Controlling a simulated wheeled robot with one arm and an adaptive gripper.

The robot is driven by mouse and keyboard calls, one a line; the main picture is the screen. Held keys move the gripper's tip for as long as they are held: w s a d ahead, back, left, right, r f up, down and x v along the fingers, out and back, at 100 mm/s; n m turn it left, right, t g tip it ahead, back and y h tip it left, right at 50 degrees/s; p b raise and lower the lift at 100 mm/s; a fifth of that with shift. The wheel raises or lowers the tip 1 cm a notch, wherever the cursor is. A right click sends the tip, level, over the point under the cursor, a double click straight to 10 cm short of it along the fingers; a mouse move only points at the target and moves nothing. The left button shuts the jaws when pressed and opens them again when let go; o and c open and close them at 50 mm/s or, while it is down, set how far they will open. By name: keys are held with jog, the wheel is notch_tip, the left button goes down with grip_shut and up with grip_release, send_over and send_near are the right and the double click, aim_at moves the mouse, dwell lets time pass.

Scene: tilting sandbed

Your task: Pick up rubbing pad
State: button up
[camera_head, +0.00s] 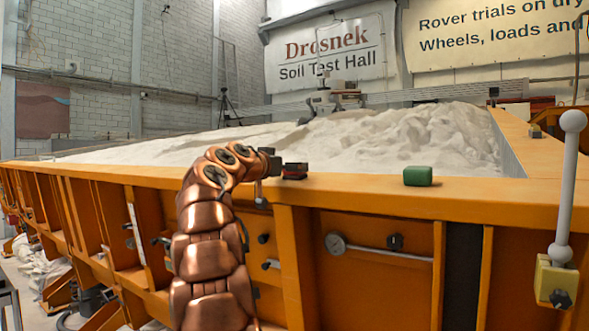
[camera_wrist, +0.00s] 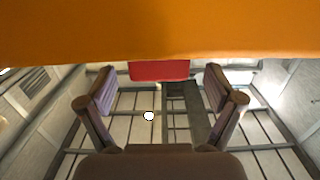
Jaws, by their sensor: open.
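A small red and dark block (camera_head: 296,169) sits on the orange rim just right of my gripper (camera_head: 278,165) in the head view. In the wrist view, which looks upside down, a red block (camera_wrist: 160,70) shows against the orange rim, in the gap between my two fingertips (camera_wrist: 159,78). My fingers are spread apart and touch nothing that I can see. A green block (camera_head: 418,176) lies on the rim farther right. I cannot tell for sure which block is the rubbing pad; the red one is nearest my gripper.
The orange rim (camera_head: 350,190) of the sandbed runs across the front, with pale sand (camera_head: 400,140) behind it. A gauge and rod (camera_head: 337,244) are on the front wall. The rim between the blocks is clear.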

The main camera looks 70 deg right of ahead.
jog(key=p+x, duration=0.1)
jog(key=x, duration=0.1)
jog(key=shift+s+d, duration=0.15)
jog(key=shift+d, duration=0.2)
jog(key=c, duration=1.2)
jog(key=shift+r, duration=0.1)
jog(key=shift+c, duration=0.2)
